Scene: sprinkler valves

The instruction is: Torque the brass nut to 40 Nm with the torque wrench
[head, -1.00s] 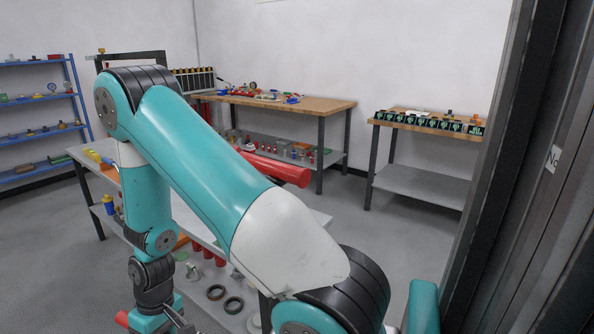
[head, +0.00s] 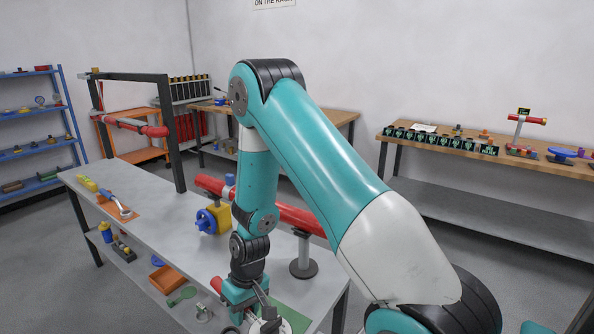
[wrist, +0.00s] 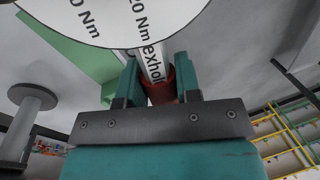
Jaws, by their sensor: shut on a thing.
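My gripper (head: 255,297) hangs low over the near right part of the grey bench. In the wrist view its two teal fingers (wrist: 158,82) are shut on the red grip (wrist: 160,90) of the torque wrench. A white round dial (wrist: 110,18) marked in Nm fills the top of that view, and a pale labelled shaft runs from it between the fingers. In the head view the red grip end (head: 217,285) sticks out left of my gripper. A red pipe (head: 285,216) carries a yellow valve body with a blue handwheel (head: 206,221). I cannot make out the brass nut.
The bench (head: 150,215) is clear in its middle. A grey post (head: 303,257) stands under the pipe, close right of my gripper. A green mat (head: 297,318) lies nearby. A dark frame (head: 178,130) rises behind. A wooden table (head: 540,166) with parts stands right.

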